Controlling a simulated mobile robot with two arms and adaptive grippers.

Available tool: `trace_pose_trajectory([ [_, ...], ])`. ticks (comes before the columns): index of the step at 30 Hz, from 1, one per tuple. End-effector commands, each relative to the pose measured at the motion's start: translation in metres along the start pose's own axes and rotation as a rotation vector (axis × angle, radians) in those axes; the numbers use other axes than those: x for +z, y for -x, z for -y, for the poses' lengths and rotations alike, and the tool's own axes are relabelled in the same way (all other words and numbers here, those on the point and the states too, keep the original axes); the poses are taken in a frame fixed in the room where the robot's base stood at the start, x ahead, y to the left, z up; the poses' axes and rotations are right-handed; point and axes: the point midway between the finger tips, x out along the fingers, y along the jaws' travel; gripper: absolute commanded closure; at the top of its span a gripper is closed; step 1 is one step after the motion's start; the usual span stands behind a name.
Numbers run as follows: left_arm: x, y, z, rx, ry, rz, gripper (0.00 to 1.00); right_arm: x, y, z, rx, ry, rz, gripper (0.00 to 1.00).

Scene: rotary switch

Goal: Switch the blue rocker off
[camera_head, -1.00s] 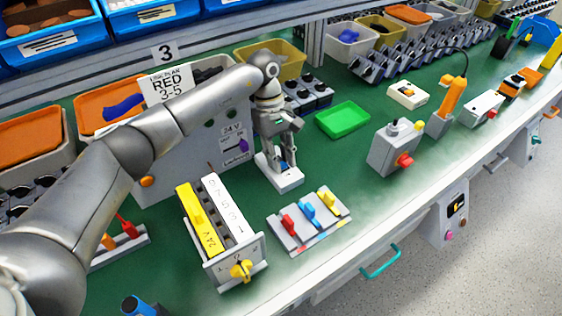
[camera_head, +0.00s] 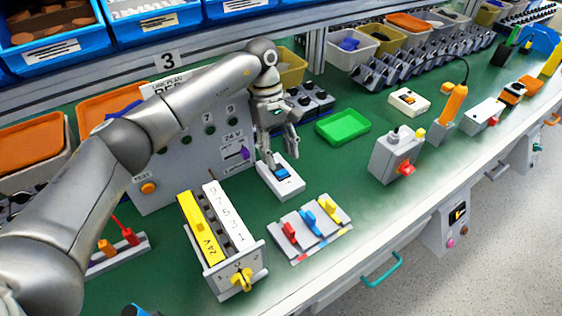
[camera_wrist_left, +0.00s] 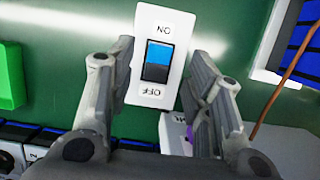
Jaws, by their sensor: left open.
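The blue rocker (camera_head: 283,173) sits in a white plate (camera_head: 287,190) on the green bench. In the left wrist view, the rocker (camera_wrist_left: 158,62) shows a bright blue half toward the ON label and a darker half toward the OFF label. The labels appear upside down there. My left gripper (camera_head: 281,151) is above the plate, with its fingers spread to either side and nothing between them. The rocker is in plain sight between the fingers in the wrist view. My right gripper is not in view.
A grey panel box (camera_head: 190,150) stands left of the plate. A green tray (camera_head: 343,126) lies to the right. A block with red, blue and yellow levers (camera_head: 310,245) and a box with a yellow knob (camera_head: 235,265) stand nearer the front.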

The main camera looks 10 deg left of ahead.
Motion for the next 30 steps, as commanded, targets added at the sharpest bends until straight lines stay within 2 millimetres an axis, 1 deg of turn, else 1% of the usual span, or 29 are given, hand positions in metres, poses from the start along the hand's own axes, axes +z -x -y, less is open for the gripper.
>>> trace_pose_trajectory([
  [1, 0.000, 0.010, 0.000, 0.002, 0.001, -0.001, 0.54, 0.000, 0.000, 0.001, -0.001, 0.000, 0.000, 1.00],
  [3, -0.001, 0.020, 0.000, 0.002, 0.001, -0.002, 0.54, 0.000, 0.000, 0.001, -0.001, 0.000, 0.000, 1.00],
  [6, 0.000, 0.029, 0.000, 0.000, 0.001, 0.000, 0.54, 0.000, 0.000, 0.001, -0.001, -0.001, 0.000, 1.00],
  [9, 0.000, 0.034, 0.000, 0.000, 0.001, 0.001, 0.54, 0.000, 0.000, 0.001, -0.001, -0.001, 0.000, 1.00],
  [23, 0.000, 0.034, 0.000, 0.000, 0.001, 0.001, 0.54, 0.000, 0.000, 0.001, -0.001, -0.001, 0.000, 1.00],
  [30, 0.000, 0.034, 0.000, 0.000, 0.001, 0.001, 0.54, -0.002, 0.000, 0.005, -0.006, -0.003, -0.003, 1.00],
])
